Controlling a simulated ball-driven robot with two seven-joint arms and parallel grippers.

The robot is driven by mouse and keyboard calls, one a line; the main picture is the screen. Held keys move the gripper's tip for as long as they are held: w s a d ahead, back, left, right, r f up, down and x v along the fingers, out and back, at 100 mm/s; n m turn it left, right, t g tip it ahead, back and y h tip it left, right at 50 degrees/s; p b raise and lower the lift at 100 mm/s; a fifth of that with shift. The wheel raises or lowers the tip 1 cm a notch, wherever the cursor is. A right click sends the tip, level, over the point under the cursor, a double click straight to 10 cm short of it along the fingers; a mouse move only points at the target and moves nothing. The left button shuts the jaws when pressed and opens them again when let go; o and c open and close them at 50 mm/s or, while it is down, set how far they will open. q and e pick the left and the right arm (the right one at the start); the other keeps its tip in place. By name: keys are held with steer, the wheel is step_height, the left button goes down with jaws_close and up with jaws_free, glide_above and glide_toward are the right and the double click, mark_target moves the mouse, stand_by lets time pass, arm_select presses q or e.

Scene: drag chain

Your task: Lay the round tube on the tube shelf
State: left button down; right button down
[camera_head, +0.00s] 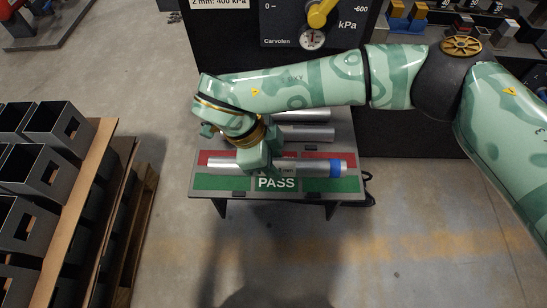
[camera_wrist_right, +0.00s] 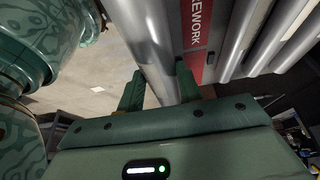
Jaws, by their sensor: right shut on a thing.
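A round silver tube (camera_head: 308,169) with a blue band (camera_head: 336,169) near its right end lies crosswise in the jaws of my right gripper (camera_head: 258,168). It is over the front of a low grey stand (camera_head: 347,148), above the green PASS strip (camera_head: 215,184). I cannot tell whether it touches the stand. In the right wrist view the tube (camera_wrist_right: 146,35) runs between the two fingers of the gripper (camera_wrist_right: 160,90). Which surface is the tube shelf is not clear; the stand carries other tubes. My left gripper is not in view.
Other silver tubes (camera_head: 306,133) lie on the stand behind the held one; they also show in the right wrist view (camera_wrist_right: 240,40). A red REWORK strip (camera_wrist_right: 200,35) lies beside them. The floor in front is clear.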

steer(key=shift+r, duration=0.15)
steer(key=shift+f+b, duration=0.75)
steer(key=shift+f, duration=2.1)
steer(key=shift+f+b, duration=0.1)
steer(key=shift+b, duration=0.2)
steer(key=c, duration=0.9)
jaws_free()
steer(key=shift+o, duration=0.2)
